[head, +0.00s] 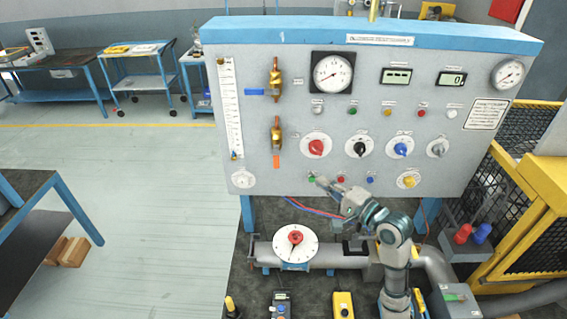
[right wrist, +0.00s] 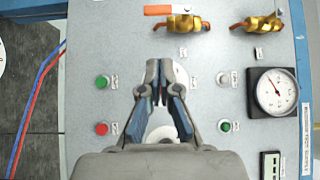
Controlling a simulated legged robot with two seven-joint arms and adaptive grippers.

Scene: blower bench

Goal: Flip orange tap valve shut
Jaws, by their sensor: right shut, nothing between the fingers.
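The orange tap valve has a brass body (head: 277,133) on the panel's left part, below a similar brass valve. Its orange handle (head: 277,160) hangs down, in line with the vertical pipe. In the right wrist view, which is turned sideways, the orange handle (right wrist: 172,10) lies along the brass body at the top edge. My right gripper (head: 317,180) is shut and empty, in front of the panel, below and right of the orange handle and apart from it. Its closed fingertips (right wrist: 158,70) show in the right wrist view. My left gripper is out of view.
The upper brass valve (head: 275,78) has a blue handle (head: 254,92) pointing left. A red knob (head: 316,147) sits right of the orange valve. A clear tube gauge (head: 231,110) stands to its left. A pipe with a white dial (head: 296,243) lies below the panel.

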